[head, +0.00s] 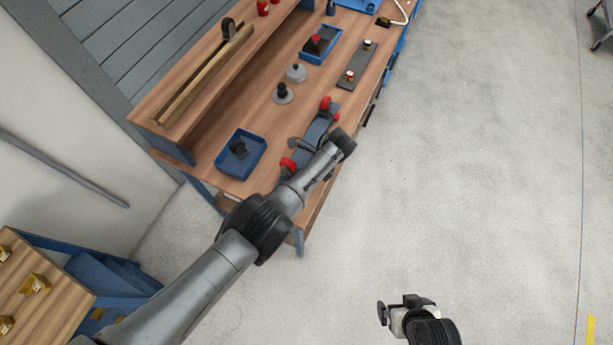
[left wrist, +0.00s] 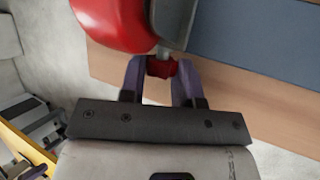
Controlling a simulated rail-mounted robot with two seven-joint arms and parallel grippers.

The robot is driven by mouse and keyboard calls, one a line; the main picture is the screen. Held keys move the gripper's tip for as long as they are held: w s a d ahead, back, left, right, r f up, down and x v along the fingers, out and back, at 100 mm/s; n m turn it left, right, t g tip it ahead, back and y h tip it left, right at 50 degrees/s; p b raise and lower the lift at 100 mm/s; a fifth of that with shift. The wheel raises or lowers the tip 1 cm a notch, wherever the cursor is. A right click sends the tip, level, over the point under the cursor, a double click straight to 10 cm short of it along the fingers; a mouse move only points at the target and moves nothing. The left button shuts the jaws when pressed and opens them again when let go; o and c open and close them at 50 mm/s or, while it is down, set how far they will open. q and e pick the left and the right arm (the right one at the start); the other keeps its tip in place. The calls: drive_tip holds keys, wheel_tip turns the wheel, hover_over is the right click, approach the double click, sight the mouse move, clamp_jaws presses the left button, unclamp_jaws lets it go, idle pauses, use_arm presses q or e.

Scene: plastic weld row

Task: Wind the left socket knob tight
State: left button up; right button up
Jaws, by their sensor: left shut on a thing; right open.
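My left gripper (left wrist: 160,78) is shut on a small red knob (left wrist: 161,68), one dark finger on each side of it. The knob sits under a grey block (left wrist: 174,22) beside a large rounded red part (left wrist: 112,22). In the head view my left arm reaches over a blue-grey fixture (head: 318,129) with red parts at both ends, the nearer one (head: 288,164) just beside the arm. The left fingertips cannot be made out there. My right gripper (head: 391,312) is open and empty, low over the floor, away from the bench.
The wooden bench (head: 203,151) carries a blue tray (head: 262,160) with a dark part, round grey pieces (head: 296,73), a second blue tray (head: 333,51) and a dark plate with small fittings (head: 356,72). A raised shelf runs behind.

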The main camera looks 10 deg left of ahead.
use_arm(q)
drive_tip(key=o, duration=0.9)
drive_tip(key=shift+w+d+r, duration=0.1)
drive_tip(key=shift+d+r, duration=0.1)
drive_tip(key=shift+r, duration=0.15)
drive_tip(key=b+v, duration=0.3)
drive_tip(key=v, duration=1)
drive_tip(key=shift+d+b, duration=0.1)
drive_tip(key=shift+b, duration=0.3)
